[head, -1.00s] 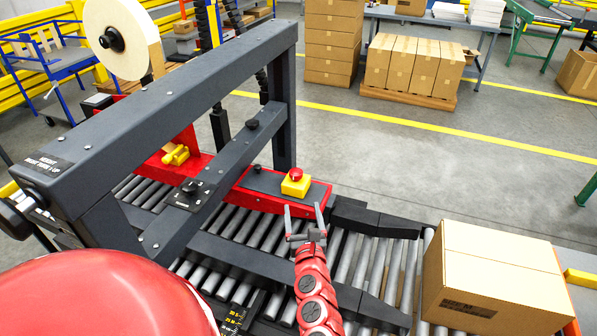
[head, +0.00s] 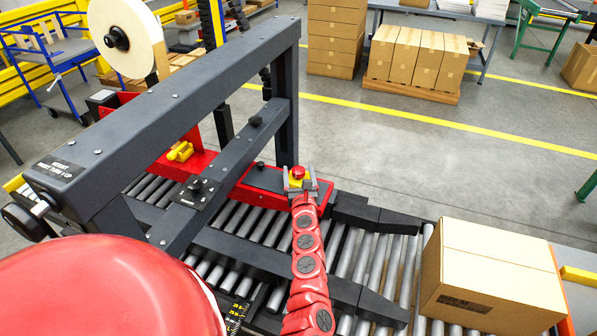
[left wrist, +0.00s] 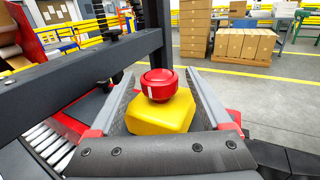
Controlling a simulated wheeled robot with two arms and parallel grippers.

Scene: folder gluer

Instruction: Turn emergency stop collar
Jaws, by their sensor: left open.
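The emergency stop has a red round button or collar (head: 298,172) on a yellow box (head: 294,184), mounted on the machine's red side rail. In the left wrist view the red collar (left wrist: 159,84) with a white mark stands upright on the yellow box (left wrist: 162,112). My left gripper (head: 300,180) is open, with its fingers on either side of the collar and box. In the left wrist view the left gripper (left wrist: 158,88) shows gaps between its fingers and the collar. My right gripper is not in view.
A dark machine frame (head: 170,95) with a tape roll (head: 125,38) stands to the left over the roller conveyor. A cardboard box (head: 490,270) sits on the rollers at the right. Stacked cartons (head: 415,60) stand behind, across open floor.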

